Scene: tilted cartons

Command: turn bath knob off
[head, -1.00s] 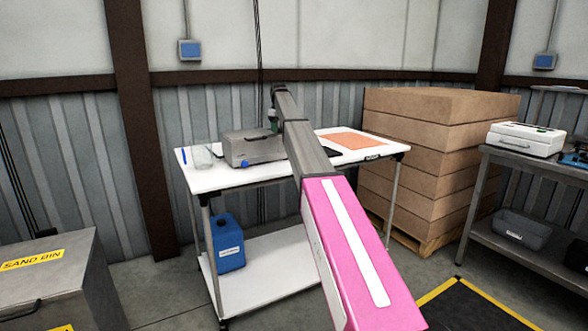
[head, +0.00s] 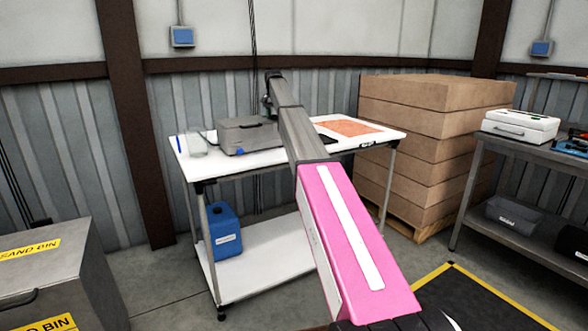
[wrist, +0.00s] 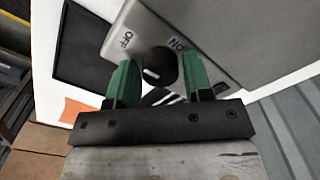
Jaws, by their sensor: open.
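The bath is a grey metal box (head: 246,136) on the white table, left of my arm in the head view. In the wrist view its grey panel (wrist: 150,22) carries a round black knob (wrist: 163,62) with a white mark on its lower left side. "OFF" is printed left of the knob and "ON" right of it. My gripper (wrist: 159,60) is open, its green fingers on either side of the knob. I cannot tell whether either finger touches it. In the head view my arm hides the gripper's fingers and the knob.
The white table (head: 200,172) also bears a clear glass (head: 196,147) and an orange sheet (head: 350,128). A blue canister (head: 224,230) stands on its lower shelf. Stacked cartons (head: 425,140) stand at right, and a sand bin (head: 50,275) at lower left.

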